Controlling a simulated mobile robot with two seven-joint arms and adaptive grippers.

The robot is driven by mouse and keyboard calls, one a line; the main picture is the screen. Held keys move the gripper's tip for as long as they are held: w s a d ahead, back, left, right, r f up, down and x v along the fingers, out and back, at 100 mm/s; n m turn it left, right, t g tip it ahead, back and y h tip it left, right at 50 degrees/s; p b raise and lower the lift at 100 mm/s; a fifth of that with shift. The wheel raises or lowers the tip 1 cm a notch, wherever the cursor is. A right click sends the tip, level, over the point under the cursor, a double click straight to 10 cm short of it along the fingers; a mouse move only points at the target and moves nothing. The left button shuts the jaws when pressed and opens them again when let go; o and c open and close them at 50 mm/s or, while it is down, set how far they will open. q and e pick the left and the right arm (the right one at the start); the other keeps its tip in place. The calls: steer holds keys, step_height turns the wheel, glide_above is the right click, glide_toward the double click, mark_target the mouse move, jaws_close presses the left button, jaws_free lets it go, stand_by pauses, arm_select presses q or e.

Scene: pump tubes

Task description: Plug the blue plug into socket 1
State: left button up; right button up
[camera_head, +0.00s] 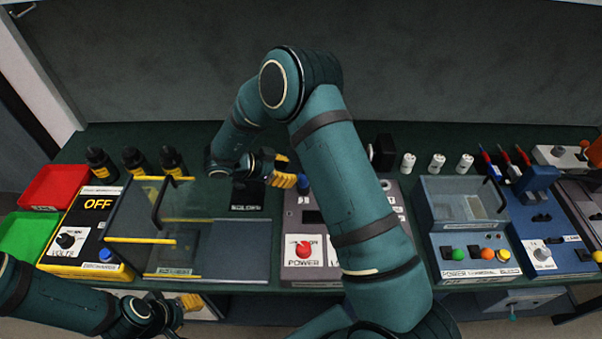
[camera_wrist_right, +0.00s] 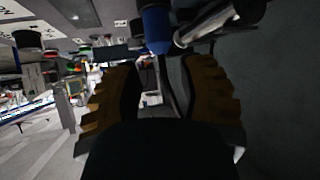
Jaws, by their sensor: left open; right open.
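A blue plug-like piece (camera_head: 303,184) stands on the grey panel with the red knob, just right of my right gripper (camera_head: 287,181) in the head view. In the right wrist view the blue piece (camera_wrist_right: 156,28) shows beyond the fingertips, roughly in line with the gap, with a dark cable below it. My right gripper (camera_wrist_right: 162,65) is open, with nothing seen between its fingers. My left gripper (camera_head: 188,302) is open at the table's front edge, low in the head view, and appears empty. I cannot make out socket 1; my right arm covers part of the grey panel.
The grey panel (camera_head: 298,266) has a red knob (camera_head: 304,249). A yellow OFF box (camera_head: 88,232), a clear-covered box (camera_head: 205,225), and red (camera_head: 55,185) and green (camera_head: 30,233) trays are left. Button (camera_head: 477,240) and blue (camera_head: 560,235) panels are right. Black bottles (camera_head: 134,160) stand behind.

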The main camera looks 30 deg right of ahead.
steer(key=shift+v, duration=1.15)
